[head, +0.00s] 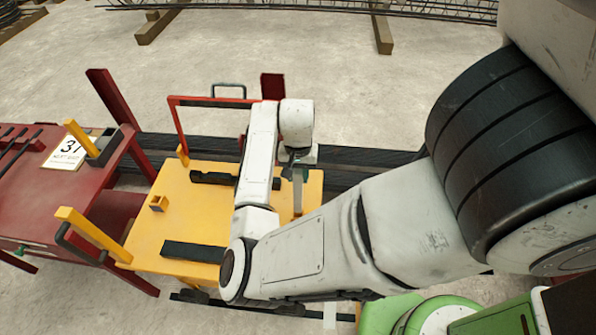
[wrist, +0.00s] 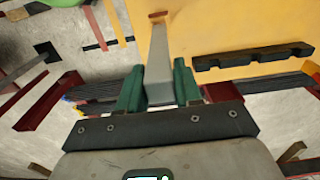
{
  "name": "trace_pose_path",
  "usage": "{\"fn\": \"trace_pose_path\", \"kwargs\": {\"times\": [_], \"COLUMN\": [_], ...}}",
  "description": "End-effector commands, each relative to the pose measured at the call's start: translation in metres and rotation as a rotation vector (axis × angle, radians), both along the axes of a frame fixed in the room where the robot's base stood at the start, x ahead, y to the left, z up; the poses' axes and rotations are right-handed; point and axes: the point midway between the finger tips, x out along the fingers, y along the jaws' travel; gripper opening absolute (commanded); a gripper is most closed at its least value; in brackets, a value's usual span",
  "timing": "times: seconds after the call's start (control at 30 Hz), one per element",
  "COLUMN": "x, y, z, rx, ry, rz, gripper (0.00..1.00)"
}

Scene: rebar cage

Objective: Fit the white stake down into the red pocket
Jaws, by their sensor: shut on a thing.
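My gripper (wrist: 158,88) is shut on the white stake (wrist: 159,60), with a green finger on each side of it. In the head view my gripper (head: 298,165) is over the right end of the yellow cart top, and the stake (head: 298,188) hangs down from it. A small reddish-brown piece (wrist: 158,14) shows at the stake's far end in the wrist view. I cannot tell whether it is the red pocket or part of the stake, nor whether the two touch. My arm hides part of the cart.
A red frame (head: 180,125) rises behind the cart. Dark rebar lies behind; open concrete lies beyond.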

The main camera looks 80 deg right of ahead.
Motion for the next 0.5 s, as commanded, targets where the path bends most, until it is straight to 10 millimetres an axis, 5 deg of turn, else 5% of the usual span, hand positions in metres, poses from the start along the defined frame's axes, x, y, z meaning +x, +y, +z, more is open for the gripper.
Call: {"fn": "trace_pose_path", "kwargs": {"times": [0.5], "x": [-0.0004], "y": [-0.0002], "z": [-0.0163], "rx": [-0.001], "ry": [0.001], "rz": [0.000], "gripper": [0.00]}}
